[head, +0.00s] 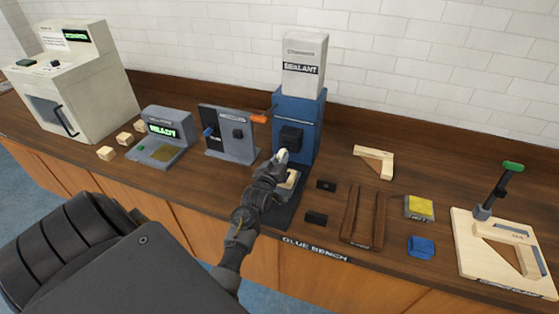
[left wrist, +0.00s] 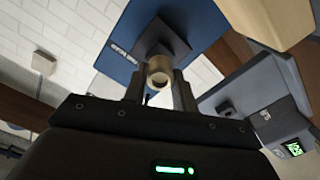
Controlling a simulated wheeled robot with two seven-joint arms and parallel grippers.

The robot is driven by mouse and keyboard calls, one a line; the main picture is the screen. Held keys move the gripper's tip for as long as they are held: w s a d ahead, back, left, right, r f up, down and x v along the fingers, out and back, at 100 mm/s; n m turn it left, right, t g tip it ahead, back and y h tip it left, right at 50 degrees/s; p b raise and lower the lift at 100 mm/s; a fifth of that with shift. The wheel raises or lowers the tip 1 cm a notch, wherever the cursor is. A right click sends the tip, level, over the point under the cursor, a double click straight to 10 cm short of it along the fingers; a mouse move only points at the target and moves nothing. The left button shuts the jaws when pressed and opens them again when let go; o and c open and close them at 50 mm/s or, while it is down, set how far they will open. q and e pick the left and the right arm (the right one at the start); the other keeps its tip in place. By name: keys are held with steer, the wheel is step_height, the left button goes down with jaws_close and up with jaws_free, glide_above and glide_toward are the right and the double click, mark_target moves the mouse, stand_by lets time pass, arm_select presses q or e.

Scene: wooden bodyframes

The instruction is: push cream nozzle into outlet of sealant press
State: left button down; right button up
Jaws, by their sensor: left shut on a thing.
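The sealant press (head: 295,108) is a blue column with a cream box labelled SEALANT on top and a dark outlet block (head: 291,138) on its front. My left gripper (head: 281,160) is at the front of the press, just below this block. It is shut on the cream nozzle (head: 283,154). In the left wrist view the nozzle (left wrist: 159,72) stands between the two fingers, its round open end towards the camera. The dark outlet block (left wrist: 160,42) is right behind it. I cannot tell whether the nozzle is seated or only touching. My right gripper is not in view.
A pale wooden piece (head: 290,181) lies on the press base below my gripper. Small black blocks (head: 316,218), a dark wooden rack (head: 365,215) and a wooden corner frame (head: 375,160) lie right.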

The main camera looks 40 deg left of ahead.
arm_select(q)
steer(key=shift+b+x, duration=0.5)
steer(key=shift+x, duration=0.65)
steer(key=c, duration=1)
jaws_free()
steer(key=shift+c, duration=0.2)
steer(key=shift+s+d+f, duration=0.1)
steer(key=shift+s+f, duration=0.05)
steer(key=shift+s, duration=0.3)
steer(key=b+v, duration=0.3)
steer(key=v, duration=0.6)
steer(key=shift+s+d, duration=0.15)
steer(key=shift+s, duration=0.2)
